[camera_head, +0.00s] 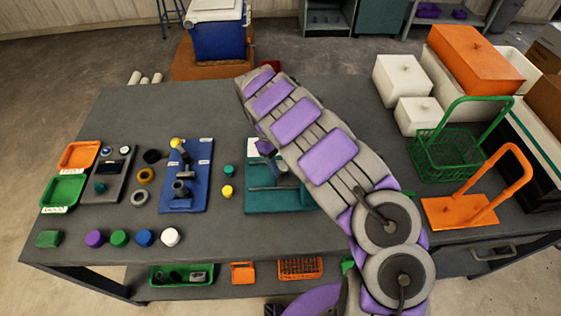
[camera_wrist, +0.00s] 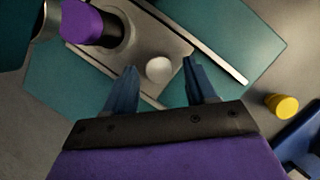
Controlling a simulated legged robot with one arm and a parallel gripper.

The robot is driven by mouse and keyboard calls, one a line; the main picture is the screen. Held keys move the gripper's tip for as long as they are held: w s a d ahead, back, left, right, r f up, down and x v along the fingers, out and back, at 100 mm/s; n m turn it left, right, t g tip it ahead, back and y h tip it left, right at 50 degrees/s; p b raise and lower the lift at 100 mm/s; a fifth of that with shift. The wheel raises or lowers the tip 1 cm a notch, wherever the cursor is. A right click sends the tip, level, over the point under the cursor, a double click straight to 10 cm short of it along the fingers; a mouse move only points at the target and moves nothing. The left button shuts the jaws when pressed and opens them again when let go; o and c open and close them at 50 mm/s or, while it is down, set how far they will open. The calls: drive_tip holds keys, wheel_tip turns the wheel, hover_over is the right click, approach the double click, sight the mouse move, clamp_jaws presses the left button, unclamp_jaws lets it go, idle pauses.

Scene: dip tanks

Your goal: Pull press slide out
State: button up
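The press stands on a teal base (camera_head: 262,201), partly hidden behind my arm in the head view. In the wrist view the press slide (camera_wrist: 115,58) is a grey metal plate lying over the teal base (camera_wrist: 255,45). A round white knob (camera_wrist: 159,69) stands on the plate. A purple-topped cylinder (camera_wrist: 85,24) rises at the plate's upper left end. My gripper (camera_wrist: 160,66) is open, its two blue fingers on either side of the knob with visible gaps. I cannot tell how far above the plate the fingertips are.
A yellow knob (camera_wrist: 281,105) stands right of the press in the wrist view. In the head view, a blue board (camera_head: 190,195) with fixtures lies left of the press. A green basket (camera_head: 447,155) and an orange stand (camera_head: 460,210) are on the right.

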clamp_jaws()
idle(0.3)
drive_tip(key=shift+a, duration=0.1)
